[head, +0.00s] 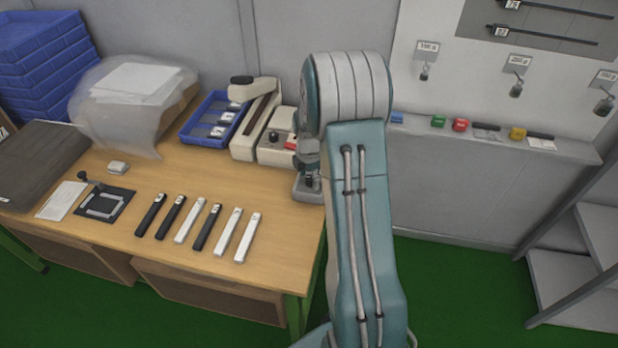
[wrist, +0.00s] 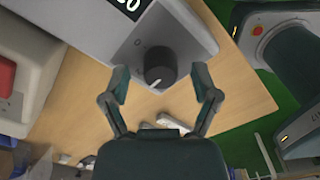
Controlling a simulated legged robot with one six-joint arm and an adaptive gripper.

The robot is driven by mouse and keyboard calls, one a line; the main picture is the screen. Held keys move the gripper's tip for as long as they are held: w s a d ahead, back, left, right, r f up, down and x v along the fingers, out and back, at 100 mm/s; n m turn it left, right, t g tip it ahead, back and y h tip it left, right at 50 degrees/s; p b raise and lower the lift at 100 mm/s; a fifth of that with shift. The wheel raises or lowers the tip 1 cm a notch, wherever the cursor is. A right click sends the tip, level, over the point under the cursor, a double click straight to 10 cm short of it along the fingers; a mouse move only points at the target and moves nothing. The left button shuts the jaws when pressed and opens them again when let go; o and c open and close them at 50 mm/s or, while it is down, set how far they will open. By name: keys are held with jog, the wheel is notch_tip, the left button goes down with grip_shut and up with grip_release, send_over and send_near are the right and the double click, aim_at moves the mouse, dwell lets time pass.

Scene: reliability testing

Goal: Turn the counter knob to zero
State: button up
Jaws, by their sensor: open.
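In the wrist view the black round counter knob (wrist: 160,68) stands on a light grey counter housing (wrist: 192,32). Its white pointer mark faces the lower left of the picture. A small 0 mark (wrist: 138,43) is printed on the housing at the knob's upper left. Part of a dark display with light digits (wrist: 128,4) shows at the top edge. My gripper (wrist: 160,76) is open, its fingertips on either side of the knob with gaps visible. In the head view the counter housing (head: 304,193) sits at the table's right edge, partly hidden by my arm.
A beige device with a red button (head: 275,150) stands beside the counter. Several black and white strips (head: 199,220) lie on the wooden table (head: 130,250). A blue tray (head: 196,118) is behind. A wall ledge (head: 480,133) and shelf (head: 585,290) are at right.

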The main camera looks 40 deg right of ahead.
jog(key=shift+d, duration=0.2)
grip_shut()
jog(key=shift+m, duration=0.4)
jog(key=m, duration=0.3)
jog(key=shift+m, duration=0.3)
jog(key=m, duration=0.4)
jog(key=shift+m, duration=0.3)
jog(key=m, duration=0.5)
jog(key=shift+s+f, duration=0.1)
jog(key=shift+s+m, duration=0.1)
jog(key=shift+m, duration=1.9)
